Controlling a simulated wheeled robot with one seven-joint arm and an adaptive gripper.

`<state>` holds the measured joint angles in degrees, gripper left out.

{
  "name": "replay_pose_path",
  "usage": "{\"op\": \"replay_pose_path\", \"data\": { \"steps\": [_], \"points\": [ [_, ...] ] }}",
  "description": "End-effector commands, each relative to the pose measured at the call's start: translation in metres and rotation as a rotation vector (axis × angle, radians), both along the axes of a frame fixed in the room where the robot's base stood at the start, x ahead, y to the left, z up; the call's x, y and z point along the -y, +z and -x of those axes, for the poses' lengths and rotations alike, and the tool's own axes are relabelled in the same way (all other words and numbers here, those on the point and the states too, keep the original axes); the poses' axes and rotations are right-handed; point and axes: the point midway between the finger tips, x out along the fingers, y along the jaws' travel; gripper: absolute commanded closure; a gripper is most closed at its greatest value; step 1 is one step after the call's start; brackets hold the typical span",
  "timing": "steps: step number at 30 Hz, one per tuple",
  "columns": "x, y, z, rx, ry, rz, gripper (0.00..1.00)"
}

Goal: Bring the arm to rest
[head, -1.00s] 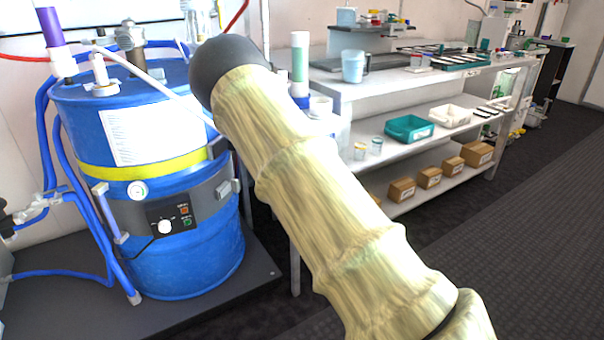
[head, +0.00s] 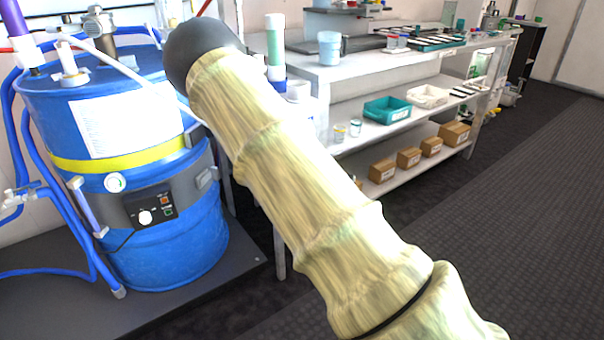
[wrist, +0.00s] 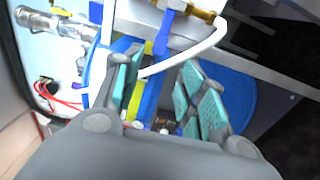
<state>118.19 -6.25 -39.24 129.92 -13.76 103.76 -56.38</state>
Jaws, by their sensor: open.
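My gripper (wrist: 160,95) shows in the wrist view with its teal-padded fingers spread apart and nothing between them. Beyond the fingers are the blue drum, a white hose (wrist: 190,52) and a yellow band (wrist: 150,80). In the head view my arm, in a pale ribbed sleeve, crosses the middle from lower right to upper left. The gripper itself is hidden there behind the dark end of the arm. The blue drum (head: 185,240) of the proportioner stands left of the arm, with a control box (head: 150,208) on its front.
The drum stands on a dark platform (head: 235,270). A white bench (head: 370,68) with shelves runs along the wall, holding a teal tray (head: 387,110) and cardboard boxes (head: 408,157). Blue hoses (head: 50,180) loop left of the drum. The dark floor (head: 520,200) at right is clear.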

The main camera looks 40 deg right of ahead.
Motion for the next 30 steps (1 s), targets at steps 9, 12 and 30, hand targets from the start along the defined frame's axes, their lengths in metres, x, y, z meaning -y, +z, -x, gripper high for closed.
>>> {"op": "replay_pose_path", "data": {
  "steps": [9, 12, 30],
  "points": [
    [0.0, 0.0, 0.0, 0.0, 0.0, 0.0, 0.59],
    [0.0, -0.003, 0.0, -0.005, -0.003, -0.007, 0.59],
    [-0.066, -0.254, 0.117, -0.582, -0.436, -0.698, 0.59]
  ]
}}
